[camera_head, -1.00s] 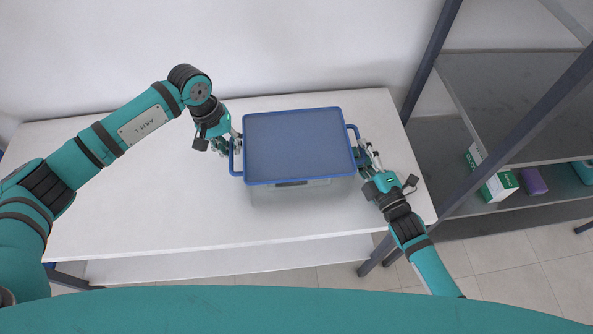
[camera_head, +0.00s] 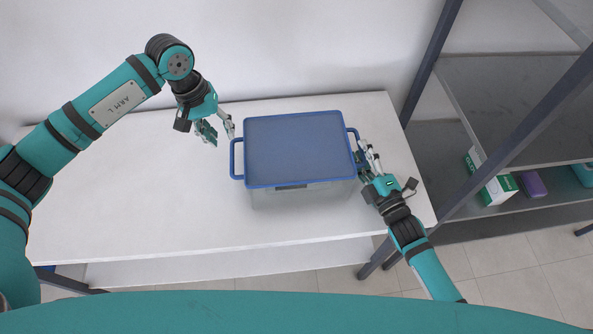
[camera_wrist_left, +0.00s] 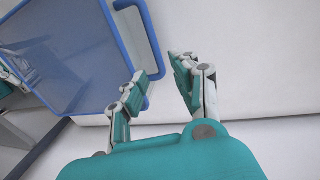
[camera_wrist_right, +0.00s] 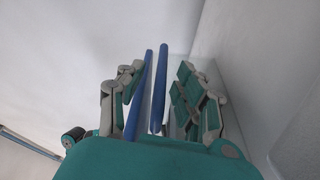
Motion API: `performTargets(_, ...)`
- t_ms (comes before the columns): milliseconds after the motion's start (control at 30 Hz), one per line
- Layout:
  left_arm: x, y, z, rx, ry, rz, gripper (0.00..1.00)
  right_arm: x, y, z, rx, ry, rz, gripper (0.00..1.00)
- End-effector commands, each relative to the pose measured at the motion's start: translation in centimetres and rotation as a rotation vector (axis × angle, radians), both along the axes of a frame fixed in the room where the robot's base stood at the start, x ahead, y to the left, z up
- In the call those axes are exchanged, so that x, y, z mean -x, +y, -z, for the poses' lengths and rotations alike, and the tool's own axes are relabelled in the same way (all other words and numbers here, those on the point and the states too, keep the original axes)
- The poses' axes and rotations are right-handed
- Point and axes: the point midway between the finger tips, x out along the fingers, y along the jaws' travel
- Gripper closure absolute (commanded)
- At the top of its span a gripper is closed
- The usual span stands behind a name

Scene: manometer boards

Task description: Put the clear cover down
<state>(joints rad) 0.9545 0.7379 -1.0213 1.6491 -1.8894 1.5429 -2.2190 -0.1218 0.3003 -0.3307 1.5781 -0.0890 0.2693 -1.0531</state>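The clear cover (camera_head: 300,150) has a blue frame and a blue handle on each side. It lies flat on top of a clear box (camera_head: 300,198), seen below its front edge on the table. My left gripper (camera_head: 221,130) is open and empty, just up and left of the left handle (camera_head: 232,158). In the left wrist view the left gripper (camera_wrist_left: 155,85) has its fingers apart, with the handle (camera_wrist_left: 151,93) close by one finger. My right gripper (camera_head: 368,156) is at the right handle. In the right wrist view its fingers (camera_wrist_right: 157,85) stand apart, with blue bars (camera_wrist_right: 159,90) between them.
The white table (camera_head: 140,210) is clear on the left and in front of the box. A dark metal shelf rack (camera_head: 510,90) stands to the right, holding a white and green carton (camera_head: 495,190) and a purple item (camera_head: 534,184). A wall is behind the table.

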Motion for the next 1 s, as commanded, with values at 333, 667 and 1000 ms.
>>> performTargets(333, 0.1, 0.2, -0.6, -0.001, 0.001, 0.0, 0.71, 3.4, -1.4, 0.3, 0.001, 0.004, -0.001, 0.65)
performTargets(667, 0.1, 0.2, -0.6, -0.001, 0.001, 0.0, 0.71, 9.3, -4.1, 0.6, 0.001, 0.003, 0.0, 0.65)
performTargets(1000, 0.1, 0.1, -0.6, -0.001, 0.001, 0.0, 0.71, 11.0, -4.8, 0.6, 0.001, -0.001, 0.0, 0.65)
